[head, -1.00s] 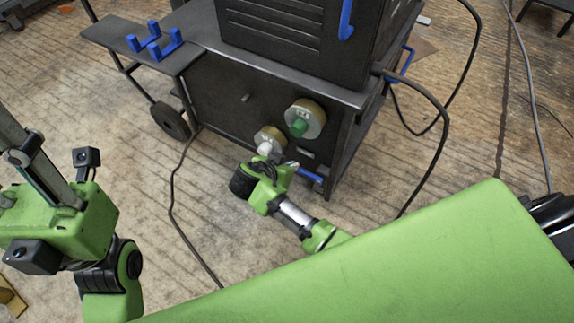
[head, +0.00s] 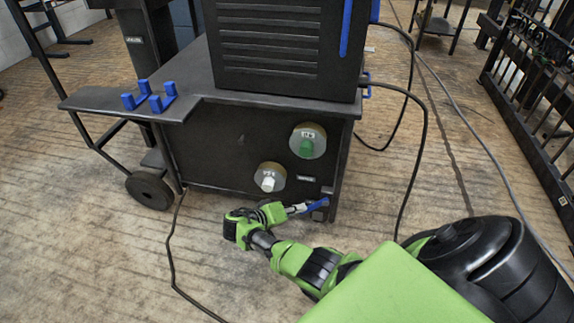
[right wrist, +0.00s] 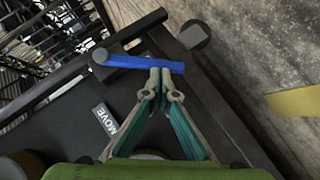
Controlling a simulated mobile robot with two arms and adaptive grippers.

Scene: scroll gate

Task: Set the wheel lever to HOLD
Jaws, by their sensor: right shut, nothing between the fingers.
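The wheel lever is a blue bar (head: 317,203) low on the right front corner of the dark cart (head: 230,140). It slants slightly up to the right in the head view. In the right wrist view the blue lever (right wrist: 140,63) lies across the picture just beyond the fingertips. My right gripper (head: 299,208) is shut and empty, its tips at the lever's left part; the tips (right wrist: 160,74) look against or very close to the lever, and I cannot tell if they touch. A label (right wrist: 105,118) reads MOVE. No HOLD label is readable. My left gripper is out of view.
Two round dials sit on the cart front, one with a green knob (head: 307,148) and one with a white knob (head: 268,183). A black cable (head: 424,130) hangs on the right and another (head: 171,240) runs along the floor. Open floor lies left of my right arm.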

